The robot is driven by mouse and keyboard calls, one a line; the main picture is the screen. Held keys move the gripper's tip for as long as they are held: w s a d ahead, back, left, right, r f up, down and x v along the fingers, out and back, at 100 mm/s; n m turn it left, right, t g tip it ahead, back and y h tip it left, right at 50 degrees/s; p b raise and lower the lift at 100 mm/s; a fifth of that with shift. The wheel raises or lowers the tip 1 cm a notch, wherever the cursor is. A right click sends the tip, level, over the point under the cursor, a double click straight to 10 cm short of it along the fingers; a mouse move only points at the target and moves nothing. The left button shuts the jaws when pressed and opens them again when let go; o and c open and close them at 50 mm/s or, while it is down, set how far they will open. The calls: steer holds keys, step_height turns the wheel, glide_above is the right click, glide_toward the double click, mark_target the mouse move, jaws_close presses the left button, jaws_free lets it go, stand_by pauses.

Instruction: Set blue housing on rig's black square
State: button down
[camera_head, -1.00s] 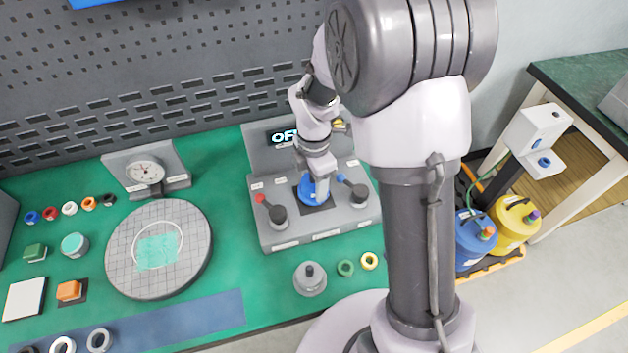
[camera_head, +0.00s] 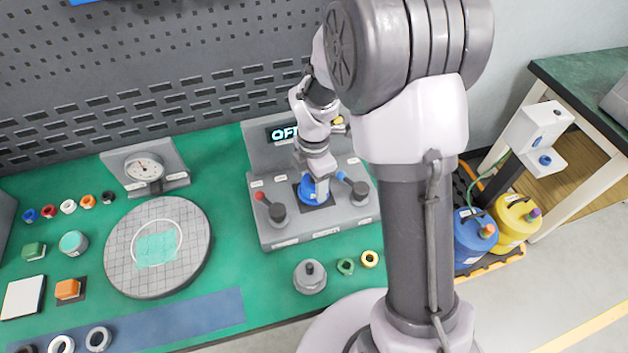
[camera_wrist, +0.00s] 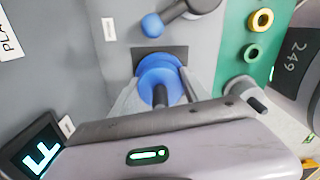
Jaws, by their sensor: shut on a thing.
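The blue housing (camera_head: 312,190) is at the rig's black square (camera_head: 325,203) in the head view, with dark edges of the square showing around it. In the wrist view the blue housing (camera_wrist: 161,74) lies between the fingers of my gripper (camera_wrist: 160,90), and part of the black square (camera_wrist: 141,53) shows beyond it. My gripper (camera_head: 316,186) is shut on the housing from above. Whether the housing's base fully touches the square is hard to tell. The grey rig (camera_head: 290,232) stands on the green bench, its display partly hidden by my arm.
A red-knobbed lever (camera_head: 275,208) stands left of the square and a blue-knobbed lever (camera_head: 356,190) right of it, both close to my gripper. A grey weight-like part (camera_head: 310,278) and green and yellow rings sit in front. A round gridded plate (camera_head: 190,262) lies left.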

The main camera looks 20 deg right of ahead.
steer(key=shift+f, duration=0.4)
stand_by(0.8)
steer(key=shift+c, duration=2.3)
jaws_free()
step_height(320, 180, up, 9)
steer(key=p, duration=0.8)
steer(key=shift+r, duration=0.2)
steer(key=shift+f, duration=0.25)
